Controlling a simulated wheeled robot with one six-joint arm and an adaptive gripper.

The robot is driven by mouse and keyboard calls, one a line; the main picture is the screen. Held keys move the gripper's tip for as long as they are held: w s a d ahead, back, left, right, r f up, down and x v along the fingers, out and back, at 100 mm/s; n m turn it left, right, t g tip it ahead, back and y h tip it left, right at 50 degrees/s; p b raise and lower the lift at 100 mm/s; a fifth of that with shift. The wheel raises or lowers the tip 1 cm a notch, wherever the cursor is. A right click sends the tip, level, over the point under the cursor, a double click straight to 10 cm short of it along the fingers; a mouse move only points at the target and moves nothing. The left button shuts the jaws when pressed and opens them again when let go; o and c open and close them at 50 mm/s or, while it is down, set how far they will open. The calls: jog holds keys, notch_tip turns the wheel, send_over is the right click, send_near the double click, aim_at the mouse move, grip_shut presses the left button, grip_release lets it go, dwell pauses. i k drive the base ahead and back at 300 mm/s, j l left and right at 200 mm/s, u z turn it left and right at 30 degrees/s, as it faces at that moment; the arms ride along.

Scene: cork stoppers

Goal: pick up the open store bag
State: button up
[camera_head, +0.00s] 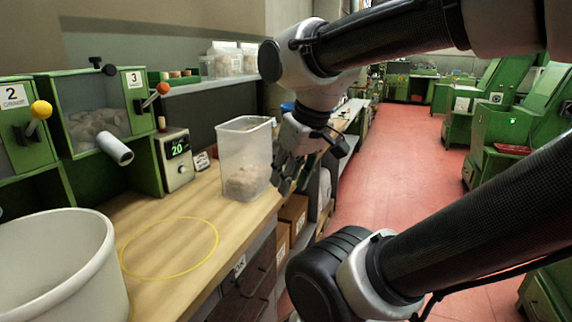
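A tall, clear, open-topped container (243,158) stands upright on the wooden worktop near its right edge. It looks like the open store bag, though its walls look fairly stiff. Pale corks lie in its bottom. My gripper (286,180) hangs fingers-down just to the right of it, close to its right side. I cannot tell whether the fingers touch it. The fingers are small and dark here, and their gap is not clear.
A white tub (62,270) stands at the front left, next to a yellow circle (170,248) on the clear worktop (190,212). Green dispensers (100,125) and a meter reading 20 (175,158) stand behind. Cardboard boxes (293,215) sit below the worktop's right edge.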

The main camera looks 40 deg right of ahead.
aim_at(245, 155)
jog(key=z, duration=0.65)
jog(key=i+l+u, duration=0.2)
jog(key=l, duration=0.2)
jog(key=l+u, duration=0.2)
jog(key=l, duration=0.2)
jog(key=i+l+u, duration=0.45)
jog(key=i+l, duration=0.05)
jog(key=l, duration=0.05)
